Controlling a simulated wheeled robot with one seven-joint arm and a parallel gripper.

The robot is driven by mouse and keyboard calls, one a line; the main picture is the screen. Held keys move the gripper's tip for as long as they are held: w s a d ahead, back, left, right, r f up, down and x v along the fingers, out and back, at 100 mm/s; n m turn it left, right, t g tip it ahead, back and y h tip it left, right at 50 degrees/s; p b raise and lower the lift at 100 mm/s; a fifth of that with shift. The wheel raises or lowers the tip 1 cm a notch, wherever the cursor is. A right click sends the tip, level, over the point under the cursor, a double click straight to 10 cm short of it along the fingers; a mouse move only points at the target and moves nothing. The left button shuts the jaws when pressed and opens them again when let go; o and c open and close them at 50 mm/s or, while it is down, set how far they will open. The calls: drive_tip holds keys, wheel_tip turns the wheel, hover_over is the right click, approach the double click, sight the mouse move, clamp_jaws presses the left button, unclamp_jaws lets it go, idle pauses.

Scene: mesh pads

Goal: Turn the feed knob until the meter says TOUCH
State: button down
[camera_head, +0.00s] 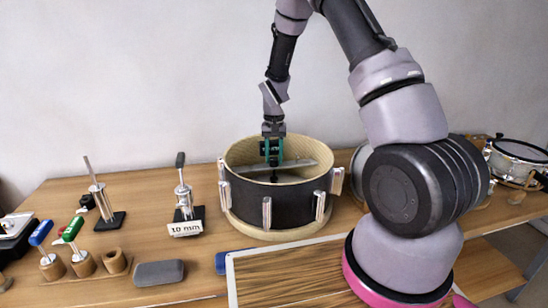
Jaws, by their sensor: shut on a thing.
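My gripper (273,158) hangs straight down into an open, black-sided drum shell (250,205) with a pale wooden inside. Its green fingers are shut on a small dark part at the middle of a grey bar (290,165) that lies across the shell. This part appears to be the feed knob, but it is small and partly covered by the fingers. No meter face or the word TOUCH can be read in this view.
A stand labelled 10 mm (185,228) and another metal stand (100,205) are left of the drum. Blue- and green-handled tools (72,230) stand in wooden holders. A grey block (159,273) and a wood-grain board (290,275) lie in front. A snare drum (518,160) is far right.

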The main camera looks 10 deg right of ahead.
sight(274, 159)
idle(0.3)
drive_tip(key=shift+c, duration=2.2)
unclamp_jaws()
drive_tip(key=shift+r, duration=0.1)
wheel_tip(274, 159, up, 11)
